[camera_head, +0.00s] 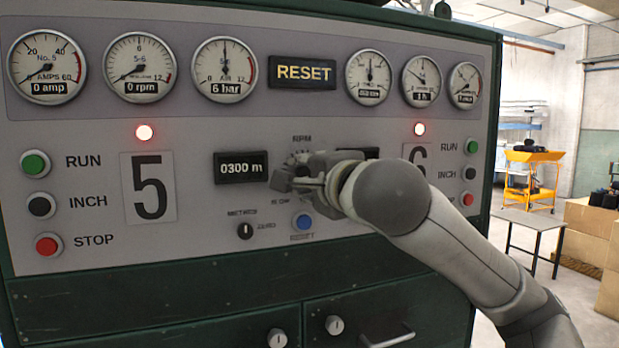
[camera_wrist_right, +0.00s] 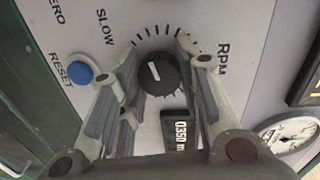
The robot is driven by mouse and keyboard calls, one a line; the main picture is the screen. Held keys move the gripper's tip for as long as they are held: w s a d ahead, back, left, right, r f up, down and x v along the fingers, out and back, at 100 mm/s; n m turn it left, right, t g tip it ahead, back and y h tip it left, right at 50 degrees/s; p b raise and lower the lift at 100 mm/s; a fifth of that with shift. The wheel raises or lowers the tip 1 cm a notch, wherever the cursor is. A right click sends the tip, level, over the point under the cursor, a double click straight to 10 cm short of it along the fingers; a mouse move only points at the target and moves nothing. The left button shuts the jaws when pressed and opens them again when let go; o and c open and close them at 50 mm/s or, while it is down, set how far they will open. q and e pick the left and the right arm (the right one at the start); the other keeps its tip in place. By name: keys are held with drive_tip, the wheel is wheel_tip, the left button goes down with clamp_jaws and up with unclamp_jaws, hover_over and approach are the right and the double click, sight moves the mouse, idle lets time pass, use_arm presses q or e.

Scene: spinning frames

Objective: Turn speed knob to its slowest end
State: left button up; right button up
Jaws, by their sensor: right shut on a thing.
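The speed knob (camera_wrist_right: 160,75) shows in the right wrist view as a round black dial with a white pointer line. Tick marks curve around its upper side, with SLOW printed to the upper left and RPM to the right. The pointer line is short and lies near the upper left of the dial's middle. My right gripper (camera_wrist_right: 157,62) has one finger on each side of the knob and is shut on it. In the head view my right gripper (camera_head: 300,182) is against the panel below the RPM label and hides the knob. My left gripper is not in view.
A blue RESET button (camera_head: 303,221) and a small black switch (camera_head: 245,231) sit just below the gripper. The 0300 m display (camera_head: 241,167) is to its left. The RUN, INCH and STOP buttons are at both panel sides. A drawer handle (camera_head: 388,340) sticks out lower down.

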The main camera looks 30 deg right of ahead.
drive_tip(key=n, duration=0.5)
drive_tip(key=shift+a+f+n+h, duration=0.1)
drive_tip(key=shift+f+n+h, duration=0.1)
drive_tip(key=shift+n+h, duration=0.1)
drive_tip(key=shift+f, duration=0.1)
idle(0.4)
drive_tip(key=o, duration=1)
drive_tip(key=shift+r, duration=0.2)
drive_tip(key=shift+s, duration=0.2)
drive_tip(key=v, duration=1.1)
drive_tip(key=shift+s+a, duration=0.2)
drive_tip(key=shift+s, duration=0.1)
